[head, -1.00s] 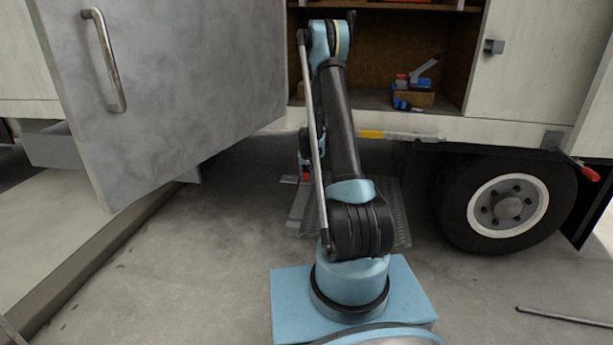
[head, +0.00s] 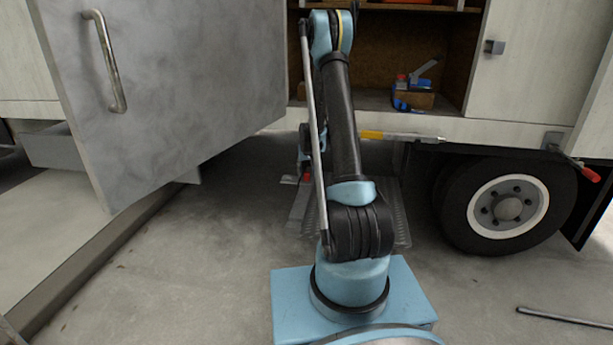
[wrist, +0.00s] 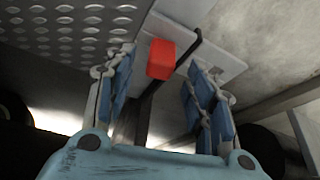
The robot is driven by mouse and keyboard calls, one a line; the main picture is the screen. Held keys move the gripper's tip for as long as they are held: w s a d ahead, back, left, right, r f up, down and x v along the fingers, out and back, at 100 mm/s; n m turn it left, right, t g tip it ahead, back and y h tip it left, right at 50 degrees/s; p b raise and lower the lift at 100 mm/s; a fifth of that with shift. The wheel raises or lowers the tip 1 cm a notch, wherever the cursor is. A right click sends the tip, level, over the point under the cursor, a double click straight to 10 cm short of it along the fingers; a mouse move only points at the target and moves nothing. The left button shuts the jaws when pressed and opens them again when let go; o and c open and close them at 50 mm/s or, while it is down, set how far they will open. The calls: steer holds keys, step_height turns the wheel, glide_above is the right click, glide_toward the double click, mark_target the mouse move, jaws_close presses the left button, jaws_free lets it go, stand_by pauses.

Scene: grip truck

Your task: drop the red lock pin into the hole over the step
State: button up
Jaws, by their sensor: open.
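The red lock pin's block-shaped head (wrist: 161,59) shows in the wrist view, in front of a pale metal plate (wrist: 218,62). A small red patch (head: 307,177), likely the same pin, shows low beside my arm in the head view. My gripper (wrist: 160,78) is open, its two blue-padded fingers on either side of the red head with gaps visible. The pin's shaft and the hole are not clearly visible. The step, a patterned metal tread (wrist: 70,25), fills the upper left of the wrist view; in the head view my arm partly covers the step (head: 399,215).
A large grey door (head: 180,90) hangs open at left. A wheel (head: 507,205) stands at right. A yellow-and-silver bar (head: 400,136) lies along the truck's lower edge. A dark bent rod (wrist: 185,60) passes close to the red head. The cabinet holds a blue-and-grey tool (head: 415,90).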

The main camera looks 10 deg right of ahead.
steer(key=s+r, duration=1.5)
steer(key=r, duration=0.3)
steer(key=s+r+g, duration=0.1)
steer(key=s+r, duration=0.4)
steer(key=s, duration=0.9)
steer(key=s+f, duration=0.2)
steer(key=s, duration=1.1)
steer(key=s+f+g, duration=0.1)
steer(key=s+f, duration=0.2)
steer(key=s, duration=1)
steer(key=shift+s+n, duration=0.15)
steer(key=shift+n, duration=0.25)
